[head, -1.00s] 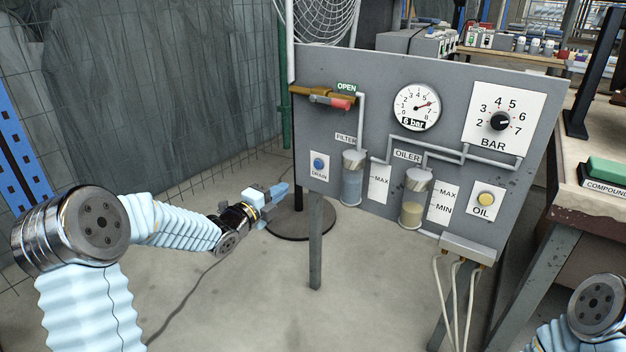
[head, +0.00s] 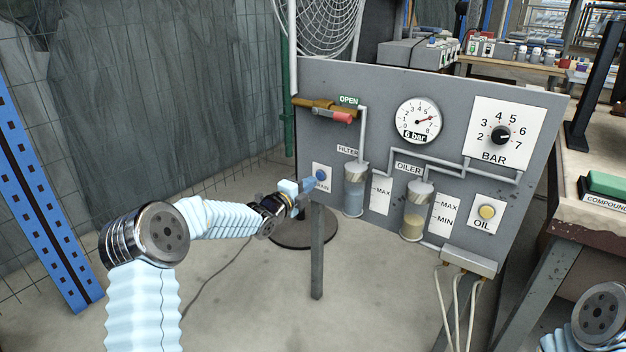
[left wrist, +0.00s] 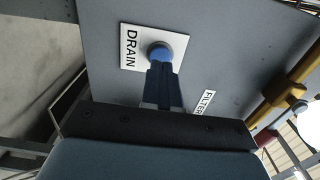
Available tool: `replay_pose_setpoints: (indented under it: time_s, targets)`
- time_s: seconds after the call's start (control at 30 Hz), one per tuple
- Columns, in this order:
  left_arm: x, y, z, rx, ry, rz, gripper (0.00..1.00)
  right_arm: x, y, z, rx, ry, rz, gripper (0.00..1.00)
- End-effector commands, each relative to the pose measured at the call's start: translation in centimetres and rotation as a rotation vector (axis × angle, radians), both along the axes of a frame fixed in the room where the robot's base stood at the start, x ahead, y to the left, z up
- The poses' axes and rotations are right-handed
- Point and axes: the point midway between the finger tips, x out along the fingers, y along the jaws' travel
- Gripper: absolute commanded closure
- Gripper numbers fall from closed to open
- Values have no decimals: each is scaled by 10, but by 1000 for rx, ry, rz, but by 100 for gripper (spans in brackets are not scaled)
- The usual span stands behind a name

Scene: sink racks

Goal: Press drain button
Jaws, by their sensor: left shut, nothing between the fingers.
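The drain button (head: 321,174) is a round blue knob on a white plate marked DRAIN at the left of the grey panel (head: 450,90). It also shows in the left wrist view (left wrist: 160,50), just beyond my fingertips. My left gripper (head: 312,184) is shut and empty, its blue fingers pointing at the button and covering part of the DRAIN label in the head view. In the left wrist view the fingertips (left wrist: 161,66) overlap the button's lower edge. I cannot tell whether they touch it. My right gripper is out of view; only part of my right arm shows at the lower right.
The panel also bears a red-handled valve (head: 334,116), a pressure gauge (head: 418,120), a BAR knob (head: 500,135), a filter bowl (head: 354,190), an oiler bowl (head: 415,215) and a yellow OIL button (head: 487,211). A panel leg (head: 317,255) stands below the drain plate. Floor at left is open.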

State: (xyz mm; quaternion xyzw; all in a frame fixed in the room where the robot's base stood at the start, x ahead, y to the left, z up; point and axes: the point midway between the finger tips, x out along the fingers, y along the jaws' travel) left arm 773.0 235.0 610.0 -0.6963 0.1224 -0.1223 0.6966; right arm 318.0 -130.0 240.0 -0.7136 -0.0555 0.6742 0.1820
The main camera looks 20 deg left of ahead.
Motion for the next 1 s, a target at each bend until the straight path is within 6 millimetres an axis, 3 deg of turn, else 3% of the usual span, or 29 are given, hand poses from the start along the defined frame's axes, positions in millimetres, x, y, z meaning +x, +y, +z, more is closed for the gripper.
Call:
replay_pose_setpoints:
  time_s: [0.2, 0.57, 0.83, 1.0]
  targets:
    - [19, -7, 0, 0, -1, 0, 100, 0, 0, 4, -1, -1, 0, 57]
    - [21, -8, 0, 0, 0, 0, 100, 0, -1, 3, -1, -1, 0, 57]
    - [33, -13, -4, 1, -4, -1, 100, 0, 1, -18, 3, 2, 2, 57]
    - [34, -14, 2, -3, -3, -1, 100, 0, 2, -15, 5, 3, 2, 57]
